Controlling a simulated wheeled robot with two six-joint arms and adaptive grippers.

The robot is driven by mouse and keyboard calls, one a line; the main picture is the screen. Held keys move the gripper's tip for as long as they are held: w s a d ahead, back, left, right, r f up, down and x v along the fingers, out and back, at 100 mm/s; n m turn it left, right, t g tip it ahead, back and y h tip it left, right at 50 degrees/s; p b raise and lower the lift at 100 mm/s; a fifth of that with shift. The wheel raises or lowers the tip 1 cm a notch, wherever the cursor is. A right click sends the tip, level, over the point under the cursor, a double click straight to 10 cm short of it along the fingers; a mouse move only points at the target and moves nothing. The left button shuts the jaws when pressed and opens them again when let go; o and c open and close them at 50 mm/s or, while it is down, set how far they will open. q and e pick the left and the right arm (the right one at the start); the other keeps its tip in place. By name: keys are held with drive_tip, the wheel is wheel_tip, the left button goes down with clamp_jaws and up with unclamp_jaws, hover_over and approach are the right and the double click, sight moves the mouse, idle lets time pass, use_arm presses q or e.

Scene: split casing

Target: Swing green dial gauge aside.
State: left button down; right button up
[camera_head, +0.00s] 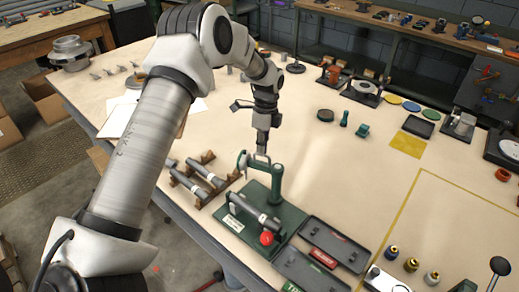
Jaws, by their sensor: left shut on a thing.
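The post stands on a dark green base plate (236,225). A grey cylindrical part lies across a holder on this plate, with a red knob (267,238) at its near end. My left gripper (261,157) points down from above and is shut on the gauge's arm, between the gauge and the post. The fingertips are small, and the exact contact is hard to see. My right gripper is not in view.
Dark trays (333,243) with red and green labels lie right of the plate. Grey cylinders on brown rests (190,186) lie to its left. Small brass-topped parts (411,265) stand at the front right. The tabletop right of the post is largely clear.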

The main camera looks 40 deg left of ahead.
use_arm(q)
drive_tip(key=shift+w+d+f+m, duration=0.1)
drive_tip(key=shift+f+m, duration=0.2)
drive_tip(key=shift+m, duration=0.3)
drive_tip(key=c, duration=1.4)
unclamp_jaws()
drive_tip(key=shift+o, duration=0.8)
drive_tip(key=shift+d, duration=0.1)
drive_tip(key=shift+w+f, duration=0.1)
drive_tip(key=shift+w, duration=0.25)
wheel_tip(320, 180, up, 12)
drive_tip(key=w, duration=0.2)
drive_tip(key=shift+w+a+f, duration=0.15)
drive_tip(key=shift+w+a, duration=0.05)
drive_tip(key=shift+a, duration=0.05)
